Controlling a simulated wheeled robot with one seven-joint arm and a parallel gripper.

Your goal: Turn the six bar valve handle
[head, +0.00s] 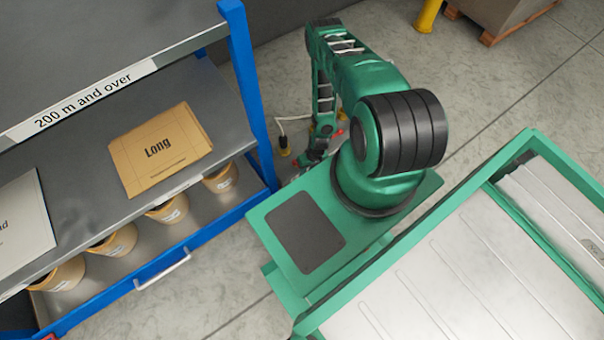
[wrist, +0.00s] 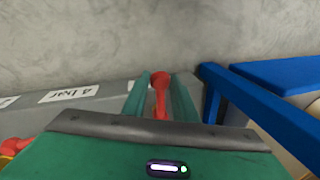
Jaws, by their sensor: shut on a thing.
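In the wrist view, my gripper (wrist: 160,78) has its two green fingers on either side of a red valve handle (wrist: 161,96) and is shut on it. The handle has a rounded end and a narrower stem running down towards the palm, whose edge hides its lower part. A grey ledge behind it carries a white label (wrist: 68,93) that seems to read "4 bar". No label reading six bar can be made out. In the head view, my arm reaches down beyond my base, and the handle cannot be clearly made out there.
Another red part (wrist: 14,146) with some yellow shows at the left of the wrist view. A blue frame (wrist: 255,105) stands close on the right. In the head view, a blue-posted shelf (head: 245,85) holds a "Long" envelope (head: 160,165) and several tan pots.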

